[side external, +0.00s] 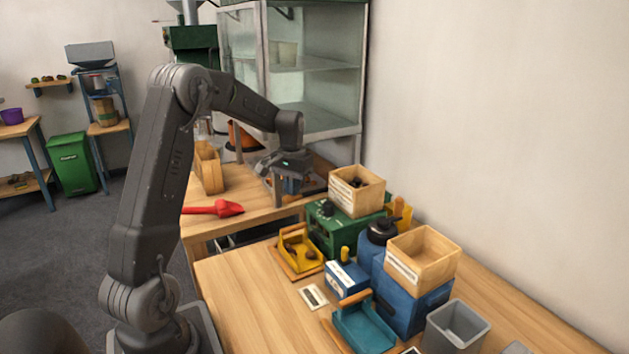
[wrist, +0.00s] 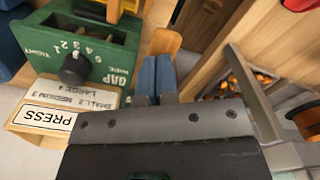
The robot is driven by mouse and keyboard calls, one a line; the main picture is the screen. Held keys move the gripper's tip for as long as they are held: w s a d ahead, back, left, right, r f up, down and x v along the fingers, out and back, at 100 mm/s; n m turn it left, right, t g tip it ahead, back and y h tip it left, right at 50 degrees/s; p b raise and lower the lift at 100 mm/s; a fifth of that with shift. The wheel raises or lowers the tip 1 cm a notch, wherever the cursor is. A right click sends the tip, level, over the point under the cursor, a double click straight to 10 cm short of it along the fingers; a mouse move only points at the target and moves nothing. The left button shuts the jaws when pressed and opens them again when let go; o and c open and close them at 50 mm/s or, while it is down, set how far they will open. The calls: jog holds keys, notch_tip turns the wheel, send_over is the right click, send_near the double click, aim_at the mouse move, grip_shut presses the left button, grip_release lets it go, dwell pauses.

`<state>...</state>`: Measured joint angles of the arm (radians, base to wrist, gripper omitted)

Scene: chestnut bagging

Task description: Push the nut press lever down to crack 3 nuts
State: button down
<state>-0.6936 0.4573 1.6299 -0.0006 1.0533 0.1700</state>
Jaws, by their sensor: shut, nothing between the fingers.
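The green nut press (side external: 326,228) stands on the front bench with a wooden hopper (side external: 345,199) on top. The wrist view shows its green body (wrist: 112,50), a black gap dial (wrist: 74,69), a size plate and a PRESS label (wrist: 45,118). My gripper (side external: 290,187) hangs behind and left of the press, over the back table, apart from the press. Its blue fingers (wrist: 155,72) are shut and empty. An orange-tan wooden piece (wrist: 165,42) shows just beyond the fingertips; I cannot tell whether it is the lever handle or whether they touch.
A yellow tray with nuts (side external: 279,256) sits before the press. A blue machine (side external: 405,303) with a wooden box (side external: 423,258), a teal tray (side external: 363,330) and a grey bin (side external: 455,328) stand right. A red scoop (side external: 213,208) lies on the back table. The front bench's left is clear.

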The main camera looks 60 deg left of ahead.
jog(key=shift+s+f, duration=0.25)
jog(key=shift+f, duration=1.4)
jog(key=r, duration=0.8)
jog(key=shift+w+r, duration=0.3)
jog(key=shift+w, duration=0.1)
jog(key=shift+r, duration=0.7)
